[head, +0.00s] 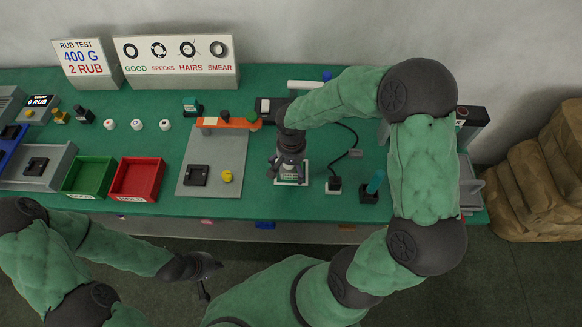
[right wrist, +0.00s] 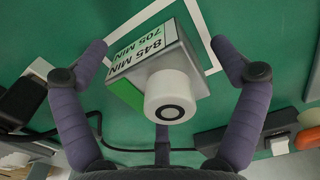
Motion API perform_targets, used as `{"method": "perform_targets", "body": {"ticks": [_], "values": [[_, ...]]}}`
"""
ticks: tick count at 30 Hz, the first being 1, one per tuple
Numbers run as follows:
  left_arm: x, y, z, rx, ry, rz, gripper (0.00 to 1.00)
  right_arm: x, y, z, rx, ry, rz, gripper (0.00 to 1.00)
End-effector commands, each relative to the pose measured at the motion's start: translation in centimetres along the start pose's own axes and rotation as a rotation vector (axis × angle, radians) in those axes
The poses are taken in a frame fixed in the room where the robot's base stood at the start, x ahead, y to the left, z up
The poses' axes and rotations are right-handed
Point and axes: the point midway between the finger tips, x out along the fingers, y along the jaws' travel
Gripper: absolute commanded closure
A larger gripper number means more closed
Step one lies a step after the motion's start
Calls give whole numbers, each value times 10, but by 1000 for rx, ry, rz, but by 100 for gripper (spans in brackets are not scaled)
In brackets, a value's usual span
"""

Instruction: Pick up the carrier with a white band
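In the right wrist view, a block with a grey top, a green side and a white label (right wrist: 140,52) reading "845 MIN / 705 MIN" bears a white round piece (right wrist: 171,96) with a black ring on its end. My right gripper (head: 288,172) is over the white square outline (head: 291,183); in the right wrist view its fingers (right wrist: 170,65) are spread on either side of the block, apart from it. I cannot tell a white-banded carrier for certain. My left gripper (head: 206,275) hangs low in front of the table; its opening is unclear.
A black stand (head: 334,184) and a teal-handled tool (head: 374,185) stand right of the outline. A grey plate (head: 214,165) lies left, then red (head: 137,180) and green trays (head: 89,177). Three white pieces (head: 136,124) stand behind. A cable (head: 352,142) runs nearby.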

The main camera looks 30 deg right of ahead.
Motion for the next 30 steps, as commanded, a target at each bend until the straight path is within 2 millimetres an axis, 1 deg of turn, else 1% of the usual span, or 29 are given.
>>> {"method": "perform_targets", "body": {"ticks": [1, 2, 3, 6, 16, 20, 23, 27, 30], "values": [[0, 0, 0, 0, 0, 0, 100, 0, 0, 0, 0, 0, 0, 21], [0, 0, 0, 0, 0, 0, 100, 0, 0, 0, 0, 0, 0, 29], [0, 0, 0, 0, 0, 0, 100, 0, 0, 0, 0, 0, 0, 41], [0, 0, 0, 0, 0, 0, 100, 0, 0, 0, 0, 0, 0, 67], [0, 0, 0, 0, 0, 0, 100, -1, 0, 0, 0, 0, 0, 67], [-2, 1, 0, 0, 0, 0, 100, -8, 0, 0, 1, 1, 0, 67], [-6, 2, 0, 0, 0, 0, 100, -17, 0, -1, 1, 3, -1, 67], [-12, 4, 0, 0, 0, 0, 100, -37, -1, 0, -1, 2, -1, 67], [-18, 6, 1, 0, 0, 0, 100, -52, -10, 12, -5, 3, -2, 67]]}}
